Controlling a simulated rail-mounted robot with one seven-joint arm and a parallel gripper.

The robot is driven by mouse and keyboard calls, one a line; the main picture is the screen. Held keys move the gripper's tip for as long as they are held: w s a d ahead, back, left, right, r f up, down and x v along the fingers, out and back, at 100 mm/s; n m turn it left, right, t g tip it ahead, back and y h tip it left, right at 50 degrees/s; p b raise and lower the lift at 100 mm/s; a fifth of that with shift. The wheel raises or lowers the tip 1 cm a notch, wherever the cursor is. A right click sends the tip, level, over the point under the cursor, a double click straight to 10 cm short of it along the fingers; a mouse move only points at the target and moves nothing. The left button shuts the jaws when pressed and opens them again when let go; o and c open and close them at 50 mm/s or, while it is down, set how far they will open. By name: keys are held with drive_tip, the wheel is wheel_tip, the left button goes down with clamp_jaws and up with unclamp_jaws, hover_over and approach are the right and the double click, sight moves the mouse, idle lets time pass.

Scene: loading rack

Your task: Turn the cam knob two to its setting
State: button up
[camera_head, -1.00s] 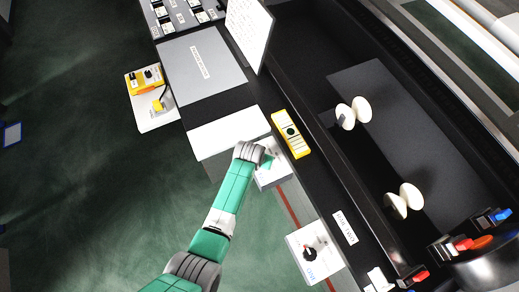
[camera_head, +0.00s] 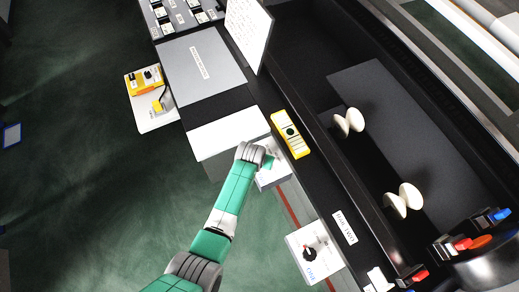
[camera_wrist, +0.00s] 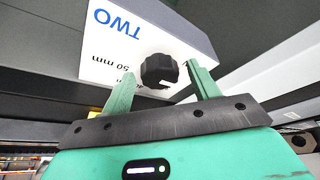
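Cam knob two (camera_wrist: 160,70) is a black lobed knob with a white pointer mark. It stands on the face of a white box (camera_wrist: 105,45) marked "TWO", with "50 mm" printed beside the knob. My gripper (camera_wrist: 161,86) is open, with one green finger on each side of the knob. Whether the fingers touch the knob, I cannot tell. In the head view the white box (camera_head: 270,179) is partly hidden by my wrist, and the knob is hidden there.
A similar white box (camera_head: 322,262) with a black and red knob stands nearer the front. A yellow unit (camera_head: 290,133) lies beside my wrist. White paired discs (camera_head: 349,121) and (camera_head: 403,200) sit in the dark trough. Coloured levers (camera_head: 463,244) are at lower right.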

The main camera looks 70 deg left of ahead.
drive_tip(key=p+v, duration=0.2)
drive_tip(key=v, duration=0.5)
drive_tip(key=shift+d+r, duration=0.2)
drive_tip(key=shift+r, duration=0.15)
drive_tip(key=shift+s, duration=0.1)
